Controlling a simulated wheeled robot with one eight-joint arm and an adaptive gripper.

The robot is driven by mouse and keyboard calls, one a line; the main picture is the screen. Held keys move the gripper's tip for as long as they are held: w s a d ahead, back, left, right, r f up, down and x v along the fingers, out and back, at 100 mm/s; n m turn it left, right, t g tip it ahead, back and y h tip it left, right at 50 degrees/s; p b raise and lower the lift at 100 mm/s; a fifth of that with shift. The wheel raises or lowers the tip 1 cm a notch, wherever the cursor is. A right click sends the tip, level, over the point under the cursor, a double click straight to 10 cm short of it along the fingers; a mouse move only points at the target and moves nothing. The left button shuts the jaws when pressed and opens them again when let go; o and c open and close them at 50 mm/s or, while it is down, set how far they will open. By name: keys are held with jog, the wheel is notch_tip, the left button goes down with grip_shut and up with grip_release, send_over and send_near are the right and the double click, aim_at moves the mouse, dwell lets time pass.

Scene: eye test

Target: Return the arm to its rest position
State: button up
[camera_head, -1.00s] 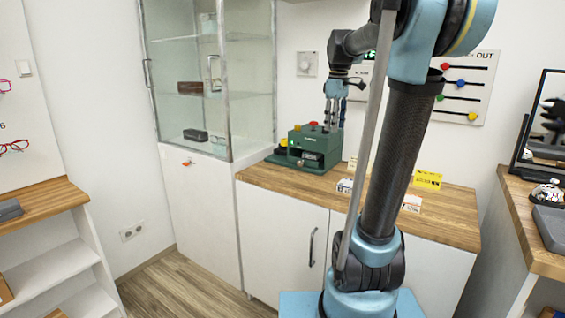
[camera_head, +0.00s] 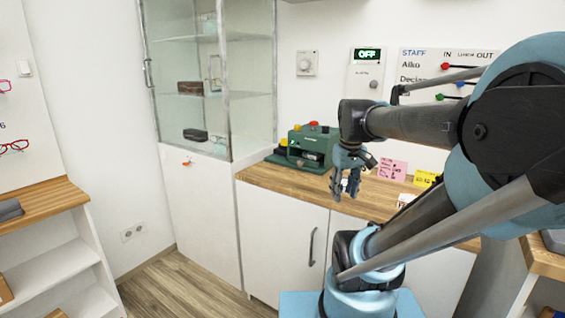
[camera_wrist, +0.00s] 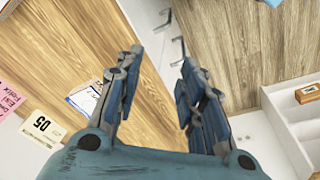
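My gripper (camera_head: 346,190) hangs fingers-down at the end of my folded arm, in front of the wooden counter (camera_head: 285,181) in the head view. In the wrist view my gripper (camera_wrist: 160,60) has its two fingers clearly apart, with nothing between them. The floor and the white cabinet front show past the fingertips. The gripper is apart from the counter and holds no object.
A green machine (camera_head: 312,145) with a red knob stands at the counter's back left. Pink (camera_head: 392,169) and yellow (camera_head: 425,178) cards stand on the counter to the right. A glass cabinet (camera_head: 210,80) is at the left. The floor (camera_head: 165,285) left of the counter is clear.

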jog(key=s+f+m, duration=0.3)
jog(key=s+f, duration=0.4)
jog(key=f, duration=0.3)
jog(key=shift+s+f, duration=0.25)
jog(key=shift+s, duration=0.05)
